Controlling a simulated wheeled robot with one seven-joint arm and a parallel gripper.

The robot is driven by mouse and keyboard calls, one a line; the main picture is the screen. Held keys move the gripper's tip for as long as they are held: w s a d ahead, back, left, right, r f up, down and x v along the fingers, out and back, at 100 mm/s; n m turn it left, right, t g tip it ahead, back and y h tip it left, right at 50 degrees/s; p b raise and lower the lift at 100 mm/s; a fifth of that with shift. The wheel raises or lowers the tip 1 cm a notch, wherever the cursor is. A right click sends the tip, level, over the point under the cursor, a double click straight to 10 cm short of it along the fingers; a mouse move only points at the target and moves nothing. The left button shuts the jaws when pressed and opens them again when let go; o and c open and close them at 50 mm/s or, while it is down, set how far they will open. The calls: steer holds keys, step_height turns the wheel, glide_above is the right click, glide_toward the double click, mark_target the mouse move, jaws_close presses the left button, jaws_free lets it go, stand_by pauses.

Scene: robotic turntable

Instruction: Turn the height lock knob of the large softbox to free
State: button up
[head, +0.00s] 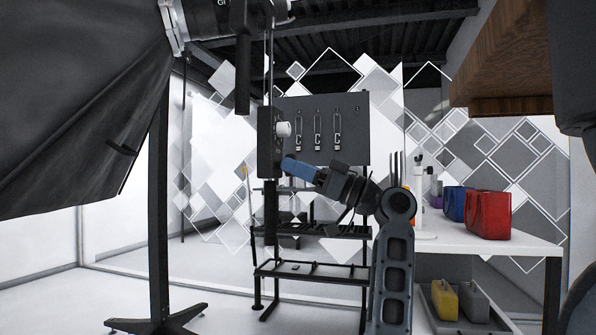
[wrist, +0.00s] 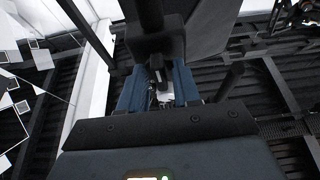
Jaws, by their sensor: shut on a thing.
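The large softbox (head: 75,95) fills the upper left of the head view. A dark upright column (head: 268,135) hangs below the softbox's mount and carries a black block with a white round knob (head: 283,129). My gripper (head: 288,164), with blue fingers, reaches in from the right just below the white knob, its tips at the column. In the wrist view my gripper (wrist: 160,80) has its blue fingers on both sides of a small black part (wrist: 157,71), which I take as the height lock knob. It is shut on this part. Its far end and exact turn are hidden.
A black stand leg (head: 158,220) rises at the left. A black rack (head: 310,270) stands behind my gripper, under a grey tool panel (head: 350,125). A white table (head: 480,243) with a red bag (head: 488,215) is at the right. A wooden overhang (head: 510,60) is at the upper right.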

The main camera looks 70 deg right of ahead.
steer(key=o, duration=0.7)
steer(key=v, duration=0.7)
steer(key=shift+s+f+p, duration=0.15)
steer(key=shift+s+p, duration=0.25)
